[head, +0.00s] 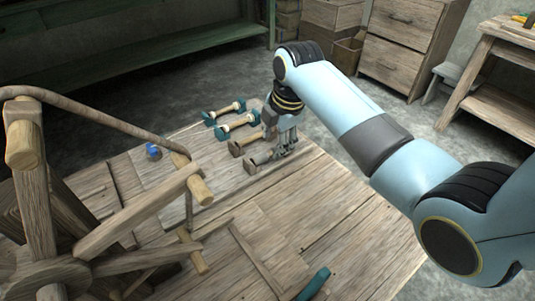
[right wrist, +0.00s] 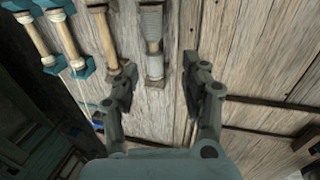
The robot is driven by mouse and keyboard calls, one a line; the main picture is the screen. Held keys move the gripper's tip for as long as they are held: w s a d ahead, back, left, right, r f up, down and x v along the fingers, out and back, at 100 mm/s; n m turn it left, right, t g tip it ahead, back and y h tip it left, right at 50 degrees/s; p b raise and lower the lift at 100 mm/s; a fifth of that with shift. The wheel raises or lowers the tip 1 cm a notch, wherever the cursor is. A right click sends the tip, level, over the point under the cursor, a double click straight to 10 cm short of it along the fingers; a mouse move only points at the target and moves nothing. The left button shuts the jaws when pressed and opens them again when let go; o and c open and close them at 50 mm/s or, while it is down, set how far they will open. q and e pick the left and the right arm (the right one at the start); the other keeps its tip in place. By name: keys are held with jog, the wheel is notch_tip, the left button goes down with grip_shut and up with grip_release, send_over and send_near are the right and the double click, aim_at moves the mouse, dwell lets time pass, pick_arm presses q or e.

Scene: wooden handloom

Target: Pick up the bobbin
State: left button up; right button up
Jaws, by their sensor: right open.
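Several bobbins lie in a row on the wooden table. The nearest, a bobbin wound with grey thread (right wrist: 152,24), has brown wooden ends; in the head view its near end (head: 254,165) shows beside my right gripper (head: 285,148). In the right wrist view my right gripper (right wrist: 159,64) is open, with its two fingers apart. The near end of the grey-wound bobbin appears in the gap between the fingertips. I cannot tell whether they touch it. The gripper partly hides this bobbin in the head view. My left gripper is not in view.
A brown-ended bobbin (head: 247,143) lies just left of it in the wrist view, with two teal-ended bobbins (head: 237,125) (head: 224,111) beyond. The wooden loom frame (head: 140,210) fills the left. A blue item (head: 153,151) and a teal piece (head: 314,284) are on the table (head: 350,235).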

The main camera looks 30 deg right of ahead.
aim_at(269, 152)
jog(key=shift+w+f, duration=0.2)
jog(key=shift+f, duration=0.35)
jog(key=shift+w+f, duration=0.15)
jog(key=shift+f, duration=0.1)
jog(key=b+x, duration=0.1)
jog(key=x, duration=0.1)
jog(key=b+x, duration=0.1)
jog(key=x, duration=0.1)
jog(key=shift+w+d+r, duration=0.1)
jog(key=shift+w, duration=0.15)
jog(key=shift+w+f+b, duration=0.2)
jog(key=shift+f+b, duration=0.2)
jog(key=shift+f, duration=0.05)
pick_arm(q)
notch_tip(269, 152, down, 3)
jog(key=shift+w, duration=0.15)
pick_arm(e)
jog(key=shift+r, duration=0.1)
jog(key=shift+c, duration=0.8)
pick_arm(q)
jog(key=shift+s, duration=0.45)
pick_arm(e)
grip_shut()
